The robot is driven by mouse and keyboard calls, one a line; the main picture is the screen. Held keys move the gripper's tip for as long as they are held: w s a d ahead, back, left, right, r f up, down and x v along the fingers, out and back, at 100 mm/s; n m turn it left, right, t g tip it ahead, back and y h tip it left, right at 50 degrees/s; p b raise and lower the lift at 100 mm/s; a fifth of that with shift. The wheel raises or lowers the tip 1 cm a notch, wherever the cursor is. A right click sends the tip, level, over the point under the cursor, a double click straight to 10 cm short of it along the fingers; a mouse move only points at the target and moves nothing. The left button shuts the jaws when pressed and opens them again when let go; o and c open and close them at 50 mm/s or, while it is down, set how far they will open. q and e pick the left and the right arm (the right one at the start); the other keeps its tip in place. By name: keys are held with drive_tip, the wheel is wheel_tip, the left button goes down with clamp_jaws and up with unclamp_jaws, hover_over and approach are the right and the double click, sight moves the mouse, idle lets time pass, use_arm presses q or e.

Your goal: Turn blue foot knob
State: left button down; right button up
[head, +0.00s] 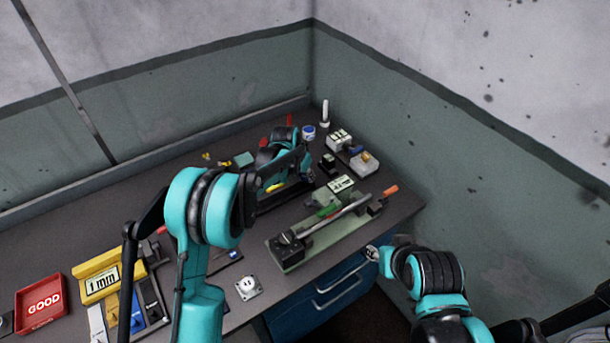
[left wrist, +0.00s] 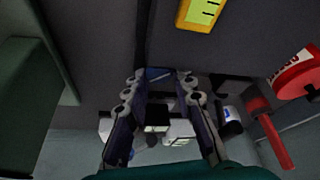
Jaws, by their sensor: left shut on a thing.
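In the left wrist view, my left gripper (left wrist: 160,76) has its two fingers on either side of a thin bluish piece (left wrist: 158,72) at the tips. It is shut on this piece, which looks like the blue knob. Its full shape is hidden by the fingers. In the head view, my left forearm and wrist reach over the back of the bench and hide the knob. A yellow display (left wrist: 200,12) lies beyond the fingertips. My right gripper (head: 374,253) is low over the front edge of the bench. Its jaws are too small to read.
A green-based fixture with a long rod (head: 330,222) lies right of my left arm. White boxes (head: 340,139) stand at the back right near the wall. A red GOOD tray (head: 42,302) and a yellow 1 mm gauge (head: 98,280) are at front left.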

idle(0.3)
use_arm(q)
drive_tip(key=c, duration=1.3)
unclamp_jaws()
drive_tip(key=shift+o, duration=0.2)
